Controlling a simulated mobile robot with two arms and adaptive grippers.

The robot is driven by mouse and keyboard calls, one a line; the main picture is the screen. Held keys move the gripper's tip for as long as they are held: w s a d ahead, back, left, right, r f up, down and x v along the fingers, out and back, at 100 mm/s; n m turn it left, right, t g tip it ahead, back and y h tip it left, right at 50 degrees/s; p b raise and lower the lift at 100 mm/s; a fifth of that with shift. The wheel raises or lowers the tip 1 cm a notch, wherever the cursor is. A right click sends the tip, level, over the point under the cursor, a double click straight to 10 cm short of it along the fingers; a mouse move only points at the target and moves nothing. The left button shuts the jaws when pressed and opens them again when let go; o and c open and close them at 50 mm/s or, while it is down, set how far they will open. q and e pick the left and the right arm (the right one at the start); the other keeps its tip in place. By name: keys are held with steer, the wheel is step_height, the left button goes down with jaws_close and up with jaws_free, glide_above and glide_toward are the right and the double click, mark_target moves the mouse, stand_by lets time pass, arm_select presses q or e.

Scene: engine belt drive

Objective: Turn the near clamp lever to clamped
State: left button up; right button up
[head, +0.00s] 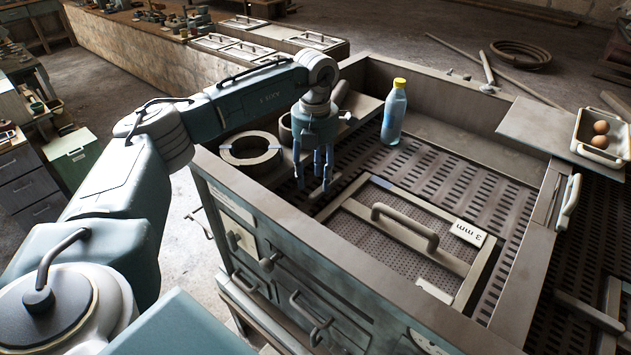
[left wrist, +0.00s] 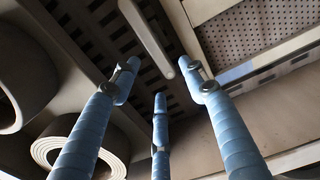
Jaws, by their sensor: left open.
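My left gripper (head: 315,182) has three blue fingers. It points down into the grey box, beside the corner of the screen frame marked "3 mm" (head: 340,222). The fingers are spread and hold nothing. A pale bar, apparently the near clamp lever (head: 327,189), lies low by the fingertips, partly hidden by them in the head view. In the left wrist view a grey bar with a rounded end (left wrist: 150,38) runs between the fingers, apart from them as far as I can see. I cannot tell the lever's setting. My right gripper is not in view.
A bottle with a yellow cap (head: 394,112) stands on the slotted floor behind the gripper. Ring-shaped parts (head: 250,152) sit at the left of the box. The screen has a raised handle (head: 404,226). A tray of eggs (head: 597,140) stands at the right.

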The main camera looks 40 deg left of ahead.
mark_target(315, 191)
arm_select(q)
steer(key=shift+f+p, duration=0.4)
steer(key=shift+f, duration=1.5)
jaws_close()
